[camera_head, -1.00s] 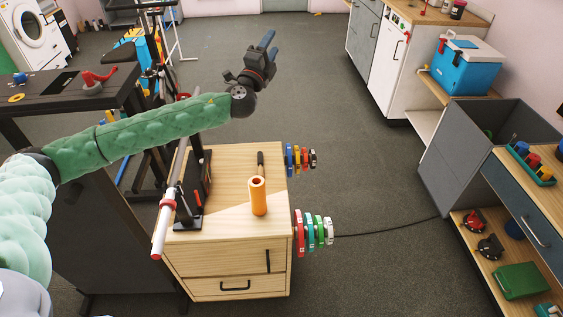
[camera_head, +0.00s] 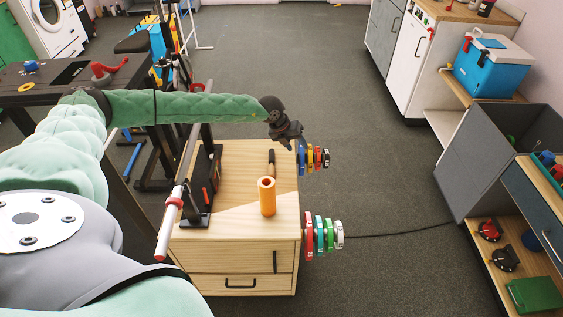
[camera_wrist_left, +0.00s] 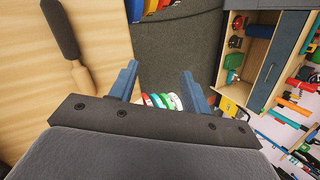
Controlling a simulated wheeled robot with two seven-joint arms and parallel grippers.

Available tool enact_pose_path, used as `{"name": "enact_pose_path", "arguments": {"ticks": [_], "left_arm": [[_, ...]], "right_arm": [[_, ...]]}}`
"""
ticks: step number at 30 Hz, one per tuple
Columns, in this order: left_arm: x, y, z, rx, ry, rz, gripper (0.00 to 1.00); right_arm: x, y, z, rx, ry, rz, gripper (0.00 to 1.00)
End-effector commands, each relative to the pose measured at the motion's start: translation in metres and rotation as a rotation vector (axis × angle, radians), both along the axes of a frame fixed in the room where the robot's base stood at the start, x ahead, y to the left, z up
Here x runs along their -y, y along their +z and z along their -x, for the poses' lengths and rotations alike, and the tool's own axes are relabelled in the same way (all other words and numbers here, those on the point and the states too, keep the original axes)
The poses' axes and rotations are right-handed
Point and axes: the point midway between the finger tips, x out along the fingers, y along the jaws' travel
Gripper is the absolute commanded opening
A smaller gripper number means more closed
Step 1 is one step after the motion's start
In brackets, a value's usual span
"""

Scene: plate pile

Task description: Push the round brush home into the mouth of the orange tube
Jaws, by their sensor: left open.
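The orange tube (camera_head: 267,197) stands upright on the light wooden cabinet top (camera_head: 235,222), its round mouth facing up and open. The brush (camera_head: 271,160), with a dark head and a wooden handle, lies on the cabinet top just behind the tube. In the left wrist view the brush (camera_wrist_left: 61,30) lies on the wood at the upper left, outside the jaws. My left gripper (camera_head: 299,146) hangs above the far right edge of the cabinet, right of the brush. Its blue fingers (camera_wrist_left: 160,76) are apart with nothing between them. My right gripper is out of view.
A black stand (camera_head: 197,219) with a slanted grey bar (camera_head: 172,215) stands at the cabinet's left. Coloured discs hang on its right side in a front group (camera_head: 320,234) and a back group (camera_head: 313,158).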

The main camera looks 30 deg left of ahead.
Motion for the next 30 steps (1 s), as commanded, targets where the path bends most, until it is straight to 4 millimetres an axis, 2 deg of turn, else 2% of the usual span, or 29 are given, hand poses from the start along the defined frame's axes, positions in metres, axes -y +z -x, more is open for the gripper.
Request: {"name": "enact_pose_path", "arguments": {"ticks": [3, 6, 10, 17, 30], "left_arm": [[-0.031, -0.015, 0.019, -0.131, 0.055, -0.144, 0.48], [-0.05, -0.02, 0.035, -0.228, 0.116, -0.241, 0.48], [-0.065, -0.022, 0.052, -0.33, 0.194, -0.309, 0.48], [-0.069, -0.025, 0.058, -0.374, 0.281, -0.319, 0.48], [-0.072, -0.061, 0.056, -0.373, 0.281, -0.317, 0.48]], "right_arm": [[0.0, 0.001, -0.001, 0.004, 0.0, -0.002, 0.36], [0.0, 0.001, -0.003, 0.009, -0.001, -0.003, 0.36], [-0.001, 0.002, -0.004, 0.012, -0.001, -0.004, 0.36], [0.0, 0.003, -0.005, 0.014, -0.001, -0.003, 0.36], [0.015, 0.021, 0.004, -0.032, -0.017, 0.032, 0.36]]}}
